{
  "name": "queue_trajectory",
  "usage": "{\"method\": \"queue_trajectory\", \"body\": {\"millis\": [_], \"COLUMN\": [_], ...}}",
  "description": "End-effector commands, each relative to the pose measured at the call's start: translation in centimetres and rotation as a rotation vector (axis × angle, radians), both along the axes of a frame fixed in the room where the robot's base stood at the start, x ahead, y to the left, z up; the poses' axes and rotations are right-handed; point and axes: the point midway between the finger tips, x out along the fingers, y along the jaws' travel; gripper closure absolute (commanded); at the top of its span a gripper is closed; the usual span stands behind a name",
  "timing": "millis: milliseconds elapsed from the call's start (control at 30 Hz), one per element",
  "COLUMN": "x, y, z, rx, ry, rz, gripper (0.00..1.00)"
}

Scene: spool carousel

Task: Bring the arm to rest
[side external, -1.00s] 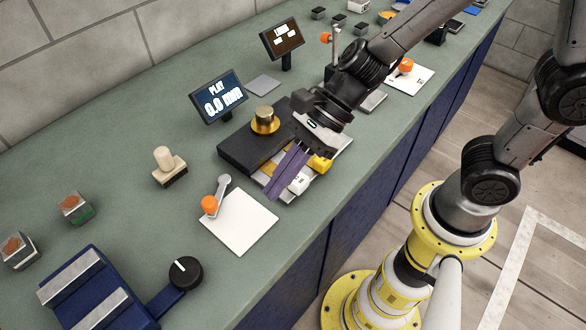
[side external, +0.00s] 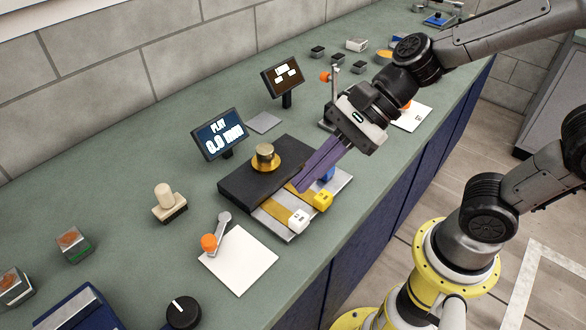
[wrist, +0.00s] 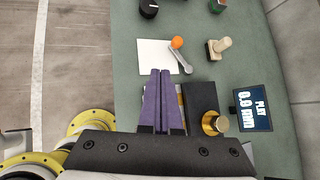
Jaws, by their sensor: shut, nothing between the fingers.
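My gripper (side external: 304,184) has long purple fingers, shut with nothing between them. A black box (side external: 245,187) with a brass knob (side external: 265,155) stands just left of the fingers. In the wrist view the purple fingers (wrist: 162,72) lie together beside the black box (wrist: 203,98) and cover most of the plate.
A white sheet with an orange-knobbed lever (side external: 209,242), a stamp (side external: 168,203) and a black dial (side external: 183,312) are nearer. Green bench is clear between them.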

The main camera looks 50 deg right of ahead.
Motion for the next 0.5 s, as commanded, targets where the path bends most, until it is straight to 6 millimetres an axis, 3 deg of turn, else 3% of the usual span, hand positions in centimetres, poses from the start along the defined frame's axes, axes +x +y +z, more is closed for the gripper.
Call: {"method": "queue_trajectory", "body": {"millis": [100, 300, 500], "x": [-1.6, -4.9, -7.3], "y": [-3.4, -9.8, -15.8], "z": [1.9, 2.6, 2.3], "rx": [-0.192, -0.662, -1.092], "ry": [-0.242, -0.571, -0.688], "rz": [0.166, 0.561, 1.026], "gripper": [1.0, 1.0, 1.0]}}
